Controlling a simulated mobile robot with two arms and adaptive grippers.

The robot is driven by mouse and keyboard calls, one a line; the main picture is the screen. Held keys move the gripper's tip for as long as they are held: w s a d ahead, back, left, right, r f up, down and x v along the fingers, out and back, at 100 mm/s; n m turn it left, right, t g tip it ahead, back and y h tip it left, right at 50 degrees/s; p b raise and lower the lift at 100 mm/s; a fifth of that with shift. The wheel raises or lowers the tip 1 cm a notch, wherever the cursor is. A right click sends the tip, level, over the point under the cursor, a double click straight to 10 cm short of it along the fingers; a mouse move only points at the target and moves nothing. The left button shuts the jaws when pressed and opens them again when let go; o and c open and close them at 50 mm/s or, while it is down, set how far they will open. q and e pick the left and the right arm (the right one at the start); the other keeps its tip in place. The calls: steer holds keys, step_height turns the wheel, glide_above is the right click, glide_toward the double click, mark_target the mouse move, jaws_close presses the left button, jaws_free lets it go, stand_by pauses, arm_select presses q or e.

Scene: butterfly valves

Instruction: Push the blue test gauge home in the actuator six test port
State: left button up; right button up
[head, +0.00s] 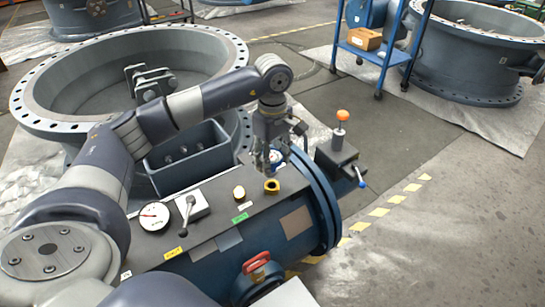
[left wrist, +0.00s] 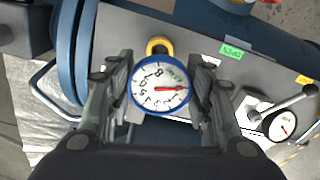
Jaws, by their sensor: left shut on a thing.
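The blue-rimmed test gauge (left wrist: 160,88) has a white dial and a red needle. In the left wrist view it sits between the two fingers of my left gripper (left wrist: 160,95), which is shut on it. In the head view my left gripper (head: 270,158) points down over the far end of the actuator's top, and the gauge is mostly hidden there. A yellow-ringed port (head: 271,186) with a dark opening lies just below the gripper. In the left wrist view the yellow ring (left wrist: 158,45) is partly covered by the gauge. I cannot tell whether they touch.
An orange-knobbed box (head: 341,150) stands at the far right end. A dark bin (head: 188,165) lies behind the plate.

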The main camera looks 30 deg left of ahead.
mark_target(273, 170)
arm_select(q)
steer(key=shift+f+b, duration=0.3)
steer(key=shift+f, duration=0.25)
steer(key=shift+f+b, duration=0.3)
steer(key=shift+f, duration=0.1)
steer(key=shift+f+b, duration=0.3)
steer(key=shift+f, duration=0.3)
arm_select(e)
steer(key=shift+s+r, duration=0.45)
steer(key=shift+r, duration=0.2)
arm_select(q)
steer(key=shift+f, duration=0.85)
arm_select(e)
steer(key=shift+f, duration=0.25)
stand_by(0.4)
arm_select(q)
steer(key=shift+f+b, duration=0.4)
steer(key=shift+b, duration=0.1)
arm_select(e)
steer(key=shift+w+a+r+t, duration=0.15)
steer(key=shift+w+t, duration=0.15)
steer(key=shift+w, duration=0.3)
steer(key=shift+w+a+t, duration=0.1)
steer(key=shift+w+t, duration=0.2)
steer(key=shift+w, duration=0.25)
stand_by(0.8)
arm_select(q)
steer(key=o, duration=1.1)
steer(key=shift+o, duration=0.4)
steer(key=o, duration=0.4)
